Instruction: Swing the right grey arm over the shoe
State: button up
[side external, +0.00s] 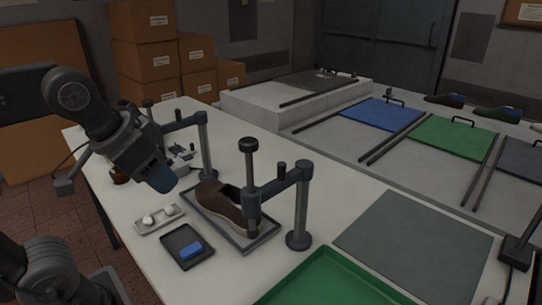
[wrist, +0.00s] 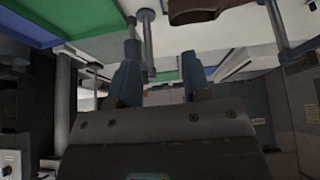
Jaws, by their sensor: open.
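A brown shoe (side external: 220,203) lies on a dark tray (side external: 273,237) on the white table. The right grey arm (side external: 280,183) reaches left from its post (side external: 301,215), and its spindle with a black knob (side external: 249,145) stands at the shoe's right end. I cannot tell whether its foot touches the shoe. The left grey arm (side external: 180,125) on its post (side external: 206,150) extends left, away from the shoe. My gripper (side external: 162,184) is open and empty, left of the shoe above the table. Its two blue fingers (wrist: 158,78) stand apart in the wrist view, and a brown form there (wrist: 200,12) looks like the shoe.
A small tray with white pieces (side external: 160,218) and a dark tray (side external: 175,258) with a blue block (side external: 191,249) lie before the shoe. A green tray (side external: 325,280) and a grey mat (side external: 415,240) lie to the right. Cardboard boxes (side external: 145,55) stand behind.

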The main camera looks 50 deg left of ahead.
notch_tip(320, 180, up, 15)
jog(key=m+g, duration=0.5)
jog(key=g, duration=0.1)
send_over(282, 163)
jog(key=f, duration=0.2)
notch_tip(282, 163, down, 18)
jog(key=shift+r, duration=0.1)
jog(key=shift+c, duration=0.2)
grip_shut()
